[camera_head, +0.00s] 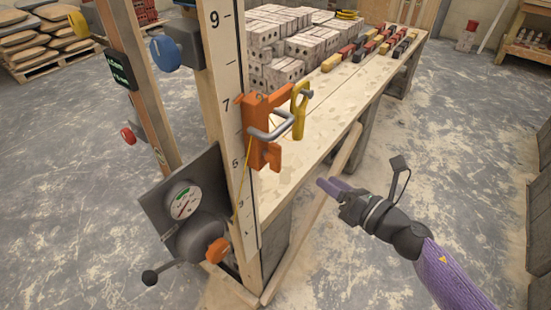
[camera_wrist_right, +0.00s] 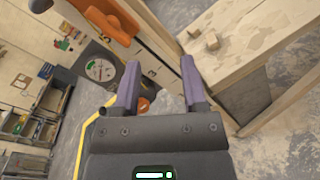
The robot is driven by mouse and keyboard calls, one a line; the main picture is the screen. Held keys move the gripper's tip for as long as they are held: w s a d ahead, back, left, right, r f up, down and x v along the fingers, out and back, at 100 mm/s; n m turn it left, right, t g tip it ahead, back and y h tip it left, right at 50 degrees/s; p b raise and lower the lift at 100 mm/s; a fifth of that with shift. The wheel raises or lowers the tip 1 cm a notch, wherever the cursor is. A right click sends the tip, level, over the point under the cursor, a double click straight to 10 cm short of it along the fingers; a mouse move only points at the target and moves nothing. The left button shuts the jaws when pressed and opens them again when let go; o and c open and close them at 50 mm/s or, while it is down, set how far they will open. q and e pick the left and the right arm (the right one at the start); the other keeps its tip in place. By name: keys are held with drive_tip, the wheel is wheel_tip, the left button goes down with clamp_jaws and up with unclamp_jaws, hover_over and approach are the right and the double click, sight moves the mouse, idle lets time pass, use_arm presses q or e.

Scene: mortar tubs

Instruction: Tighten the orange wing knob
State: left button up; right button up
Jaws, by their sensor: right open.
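The orange wing knob (camera_head: 217,251) sits low on the post, at the lower right of a grey housing with a round dial gauge (camera_head: 182,200). In the right wrist view a small orange part, apparently this knob (camera_wrist_right: 143,104), shows between the fingers, partly hidden by the left one. My right gripper (camera_head: 329,187) has purple fingers and is right of the knob and apart from it, beside the bench's front edge. In the right wrist view its fingers (camera_wrist_right: 161,75) are spread with nothing held between them. My left gripper is not in view.
An orange bracket (camera_head: 262,130) with a metal handle and a yellow wing piece (camera_head: 300,110) juts from the ruled post above the knob. A black-ended lever (camera_head: 150,277) sticks out below the gauge. The wooden bench (camera_head: 330,95) carries blocks. Open floor lies right of the bench.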

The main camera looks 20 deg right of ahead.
sight(281, 151)
drive_tip(key=a+r+n+g+y, duration=0.1)
drive_tip(key=a+r+n+y, duration=0.2)
drive_tip(key=r+n, duration=0.4)
drive_tip(key=shift+n, duration=0.9)
drive_tip(key=x, duration=0.6)
drive_tip(key=a+f+x, duration=0.1)
drive_tip(key=x, duration=0.2)
drive_tip(key=shift+s+a+p, duration=0.15)
drive_tip(key=shift+s+p, duration=0.1)
drive_tip(key=shift+p, duration=0.15)
clamp_jaws()
